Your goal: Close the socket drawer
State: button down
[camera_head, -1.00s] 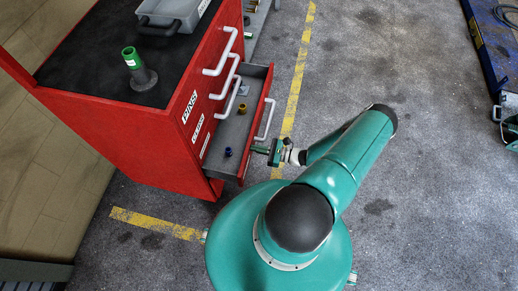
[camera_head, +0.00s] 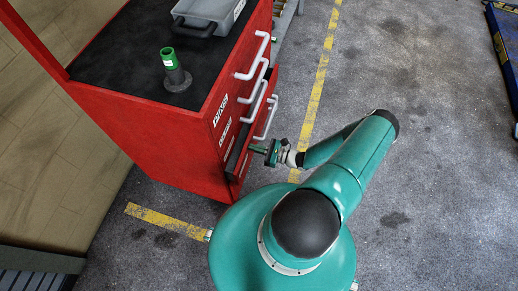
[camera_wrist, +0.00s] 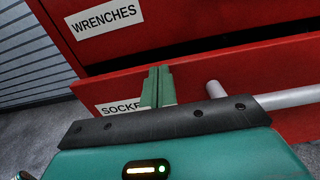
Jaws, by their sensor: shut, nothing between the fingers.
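The socket drawer is the lowest drawer of the red cabinet. Its red front (camera_head: 243,160) stands slightly out from the cabinet, with a narrow dark gap above it, and its inside is hidden. Its pale bar handle (camera_head: 268,118) shows to the right. In the wrist view the drawer front (camera_wrist: 205,77) bears a partly covered label (camera_wrist: 118,108) reading "SOCKE". My gripper (camera_wrist: 158,85) is shut and empty, its green fingertips up against or very near the drawer front, left of the handle. In the head view my gripper (camera_head: 258,149) is at the drawer's near end.
The wrenches drawer (camera_wrist: 180,28) is above. Open floor with a yellow line (camera_head: 316,85) lies to the right.

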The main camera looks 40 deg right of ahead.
jog(key=shift+w+a, duration=0.3)
jog(key=shift+w, duration=0.1)
jog(key=shift+s, duration=0.1)
dwell(0.3)
